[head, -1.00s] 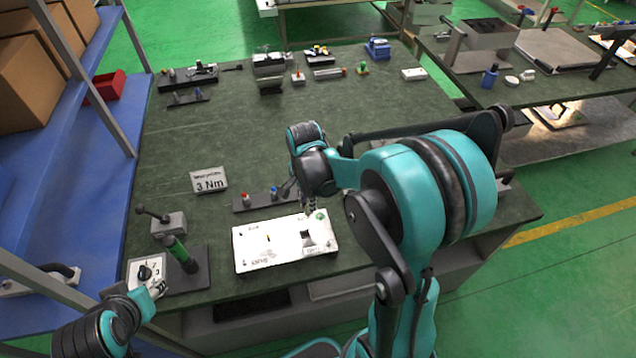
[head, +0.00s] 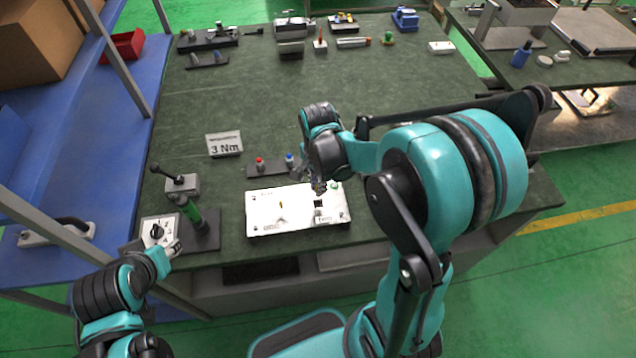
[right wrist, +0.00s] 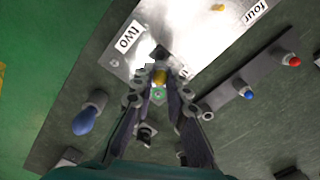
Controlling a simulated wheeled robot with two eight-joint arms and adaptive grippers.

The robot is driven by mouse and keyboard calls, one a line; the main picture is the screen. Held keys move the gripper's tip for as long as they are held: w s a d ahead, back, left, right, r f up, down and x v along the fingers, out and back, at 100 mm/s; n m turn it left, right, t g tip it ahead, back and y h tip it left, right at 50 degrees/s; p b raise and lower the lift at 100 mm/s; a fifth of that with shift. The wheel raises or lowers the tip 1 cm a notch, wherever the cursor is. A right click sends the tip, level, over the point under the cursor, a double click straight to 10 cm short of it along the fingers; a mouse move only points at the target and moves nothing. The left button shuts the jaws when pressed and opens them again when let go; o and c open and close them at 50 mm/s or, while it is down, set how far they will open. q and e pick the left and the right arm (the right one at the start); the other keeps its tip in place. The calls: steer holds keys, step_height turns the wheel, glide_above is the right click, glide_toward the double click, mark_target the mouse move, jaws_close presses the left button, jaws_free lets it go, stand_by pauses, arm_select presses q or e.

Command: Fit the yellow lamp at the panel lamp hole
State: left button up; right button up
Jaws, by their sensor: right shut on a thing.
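The white panel (head: 270,222) lies on the dark green bench, with a dark square opening (head: 319,204) on its right part. A green lamp (head: 335,185) stands at its top right corner. In the right wrist view the panel (right wrist: 190,30) shows "two" and "four" labels. My right gripper (head: 321,187) is over the panel's upper right part. In the right wrist view its fingers are shut on the yellow lamp (right wrist: 160,76). The lamp hole is hidden, and I cannot tell whether the lamp touches the panel. My left gripper (head: 172,249) is beside the dial box; its fingers are unclear.
A rack with red (head: 260,163) and blue (head: 290,159) lamps stands just behind the panel. The dial box (head: 155,230) and a green-handled tool (head: 190,210) stand left of it. The bench's middle is clear.

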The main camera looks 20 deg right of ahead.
steer(key=shift+f+b, duration=1.05)
steer(key=shift+f, duration=0.55)
steer(key=shift+f+b, duration=1.75)
stand_by(0.4)
steer(key=o, duration=0.8)
steer(key=shift+o, duration=0.2)
steer(key=shift+r, duration=0.1)
step_height(320, 180, up, 12)
steer(key=shift+f, duration=0.1)
